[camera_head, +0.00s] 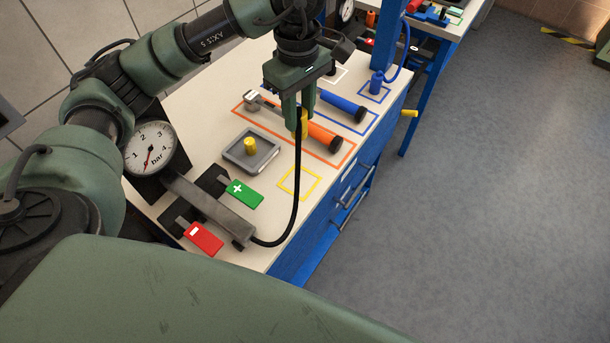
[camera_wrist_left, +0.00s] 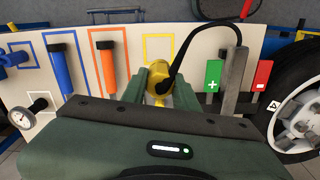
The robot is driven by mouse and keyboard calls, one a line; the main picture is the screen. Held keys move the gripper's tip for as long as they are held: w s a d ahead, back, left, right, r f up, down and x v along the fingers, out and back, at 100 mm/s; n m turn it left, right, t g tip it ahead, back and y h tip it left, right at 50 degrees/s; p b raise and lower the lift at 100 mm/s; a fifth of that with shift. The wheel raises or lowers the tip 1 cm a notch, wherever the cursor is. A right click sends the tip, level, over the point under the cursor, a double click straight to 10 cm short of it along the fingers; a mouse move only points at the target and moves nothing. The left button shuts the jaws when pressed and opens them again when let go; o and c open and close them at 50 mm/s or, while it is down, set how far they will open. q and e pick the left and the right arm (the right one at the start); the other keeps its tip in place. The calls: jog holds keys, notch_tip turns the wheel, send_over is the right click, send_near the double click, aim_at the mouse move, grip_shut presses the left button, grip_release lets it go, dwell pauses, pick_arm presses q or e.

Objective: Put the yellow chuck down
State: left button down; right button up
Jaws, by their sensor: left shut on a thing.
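My left gripper (camera_head: 298,112) is shut on the yellow chuck (camera_head: 303,123), holding it above the table near its right edge. In the head view the hose (camera_head: 297,190) hangs down and curves to the pump beside the gauge. A yellow square outline (camera_head: 299,183) on the table is empty. It also shows just beyond the chuck in the left wrist view (camera_wrist_left: 158,36). My right gripper is not in view.
An orange-handled tool (camera_head: 322,134) and a blue-handled tool (camera_head: 344,106) lie in outlines. A grey tray (camera_head: 236,157) holds a yellow cylinder (camera_head: 250,146). A green plus pedal (camera_head: 245,193), red minus pedal (camera_head: 203,238) and pressure gauge (camera_head: 151,147) stand nearer me.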

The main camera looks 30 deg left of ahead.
pick_arm(q)
jog(key=shift+w+a+r+n, duration=0.25)
jog(key=shift+r+n, duration=0.2)
jog(key=shift+n, duration=0.25)
jog(key=shift+w+f+n, duration=0.15)
jog(key=shift+n, duration=0.15)
notch_tip(320, 180, down, 19)
jog(key=p, duration=0.5)
jog(key=shift+a+f, duration=0.15)
jog(key=shift+f, duration=0.05)
jog(key=shift+f, duration=0.1)
jog(key=shift+f+b, duration=0.15)
jog(key=shift+b, duration=0.2)
jog(key=c, duration=1.1)
grip_release()
